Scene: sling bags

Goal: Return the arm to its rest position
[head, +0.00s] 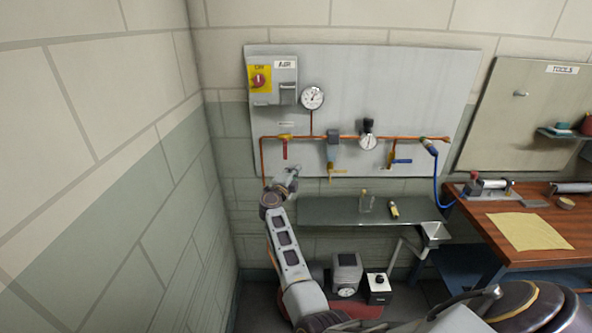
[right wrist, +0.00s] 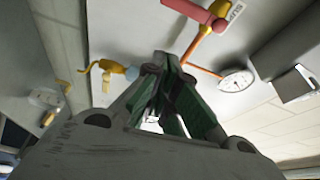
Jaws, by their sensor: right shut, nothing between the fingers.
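My right arm reaches up from the bottom of the head view. Its gripper (head: 292,172) is in front of the lower left of the wall panel, just below a red-handled valve (head: 285,150). In the right wrist view the gripper's fingers (right wrist: 160,65) meet at the tips, shut and empty. The red valve handle (right wrist: 192,10) shows beyond them at the top and looks apart from the fingers. My left gripper is not in view.
The wall panel (head: 410,85) carries copper piping, a round gauge (head: 312,97), a regulator (head: 367,138) and a blue-handled valve (head: 400,161). A grey shelf (head: 335,212) with small items is below. A wooden workbench (head: 480,235) stands at right; a bare wall is close at left.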

